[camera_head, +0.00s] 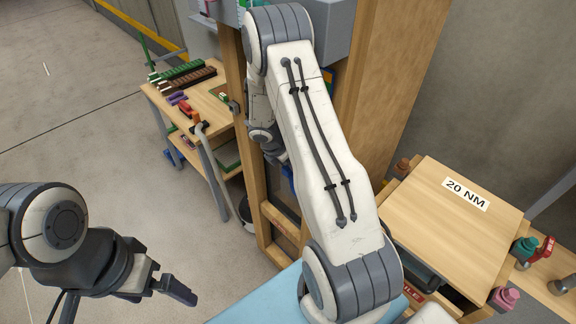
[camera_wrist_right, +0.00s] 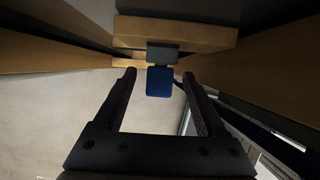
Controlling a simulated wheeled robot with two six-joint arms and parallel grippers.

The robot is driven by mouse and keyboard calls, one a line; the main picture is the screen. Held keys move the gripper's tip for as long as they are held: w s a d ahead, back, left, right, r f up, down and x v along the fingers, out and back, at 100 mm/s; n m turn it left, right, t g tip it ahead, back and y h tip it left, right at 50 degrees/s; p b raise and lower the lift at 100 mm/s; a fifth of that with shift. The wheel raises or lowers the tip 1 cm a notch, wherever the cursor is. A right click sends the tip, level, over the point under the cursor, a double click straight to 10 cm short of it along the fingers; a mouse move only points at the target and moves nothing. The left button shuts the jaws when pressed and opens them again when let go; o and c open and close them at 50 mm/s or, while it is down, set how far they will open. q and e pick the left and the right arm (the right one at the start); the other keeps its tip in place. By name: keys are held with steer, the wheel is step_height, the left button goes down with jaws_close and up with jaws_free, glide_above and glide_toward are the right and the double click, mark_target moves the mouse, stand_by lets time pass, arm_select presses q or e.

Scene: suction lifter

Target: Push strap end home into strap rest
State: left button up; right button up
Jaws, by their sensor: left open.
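My right gripper (camera_wrist_right: 160,78) shows in the right wrist view with its two dark fingers spread apart. A blue tab (camera_wrist_right: 160,84), which looks like the strap end, lies between the fingertips with gaps on both sides. A grey block (camera_wrist_right: 162,53), perhaps the strap rest, sits just beyond the tab against a wooden beam (camera_wrist_right: 175,32). I cannot tell how far the tab is seated. In the head view my right arm hides its own gripper and these parts. My left gripper (camera_head: 172,288) is open and empty at the lower left, over the floor, away from them.
A wooden post (camera_head: 385,80) and lower frame stand around my right arm. A wooden cabinet marked 20 NM (camera_head: 450,215) is at the right. A side table (camera_head: 222,98) with colored blocks is at the back left. Floor at the left is clear.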

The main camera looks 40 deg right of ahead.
steer(key=v, duration=1)
steer(key=shift+r+b, duration=0.25)
steer(key=shift+b, duration=0.05)
steer(key=s+a+r+m+y+b, duration=0.1)
steer(key=s+a+m+b, duration=0.25)
steer(key=a, duration=0.55)
steer(key=s+a+r+m+y+b, duration=0.1)
steer(key=s+a+m+b, duration=0.3)
steer(key=a, duration=0.6)
steer(key=s+a+m+y+b, duration=0.1)
steer(key=s+a, duration=0.3)
steer(key=s, duration=0.5)
steer(key=s+a+f+m+y+b, duration=0.1)
steer(key=s+a+m+y+b, duration=0.1)
steer(key=s, duration=0.7)
steer(key=a+m+b, duration=0.1)
steer(key=a+m, duration=0.1)
steer(key=a, duration=0.1)
steer(key=shift+a+f+g+y, duration=0.3)
